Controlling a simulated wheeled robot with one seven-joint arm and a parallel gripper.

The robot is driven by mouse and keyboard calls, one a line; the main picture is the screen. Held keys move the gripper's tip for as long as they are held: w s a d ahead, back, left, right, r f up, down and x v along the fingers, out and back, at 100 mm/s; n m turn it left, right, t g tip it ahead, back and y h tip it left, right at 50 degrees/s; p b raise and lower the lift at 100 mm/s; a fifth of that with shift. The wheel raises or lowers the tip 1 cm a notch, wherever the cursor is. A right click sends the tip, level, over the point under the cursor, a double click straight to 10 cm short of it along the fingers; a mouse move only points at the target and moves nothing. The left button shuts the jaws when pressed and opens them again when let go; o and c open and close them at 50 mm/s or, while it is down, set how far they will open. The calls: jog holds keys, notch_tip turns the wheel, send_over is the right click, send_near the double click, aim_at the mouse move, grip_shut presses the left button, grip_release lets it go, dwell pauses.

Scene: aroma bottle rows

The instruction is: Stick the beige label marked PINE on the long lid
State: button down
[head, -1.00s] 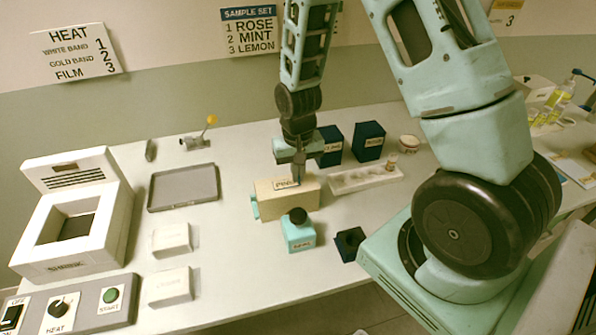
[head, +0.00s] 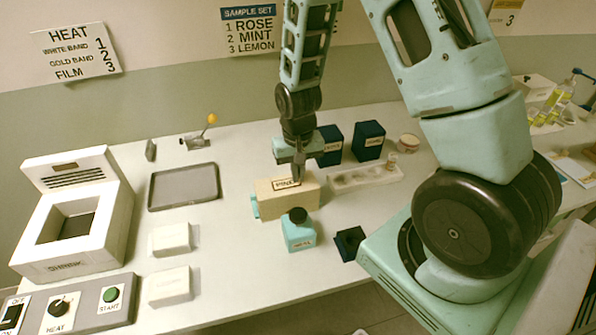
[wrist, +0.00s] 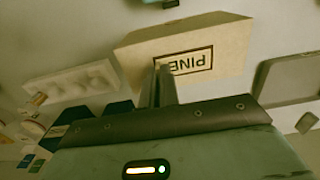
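The beige PINE label (head: 286,184), with its dark border, appears to lie flat on the top face of the long beige box (head: 300,203). In the wrist view the label (wrist: 190,62) looks upside down on the box's lid (wrist: 225,40). My gripper (head: 299,178) points down over the right end of the label. In the wrist view its fingers (wrist: 163,72) are close together and cover the label's left edge. I cannot tell whether the fingertips still pinch or touch the label.
Dark blue boxes (head: 369,141) and a pale holed tray (head: 352,180) stand behind and right. A grey tray (head: 183,187), white blocks (head: 170,239) and the shrink heater (head: 75,220) are left.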

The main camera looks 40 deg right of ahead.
jog(key=shift+f, duration=0.1)
jog(key=c, duration=1.6)
grip_release()
jog(key=shift+r+p, duration=3.3)
jog(key=shift+r, duration=0.75)
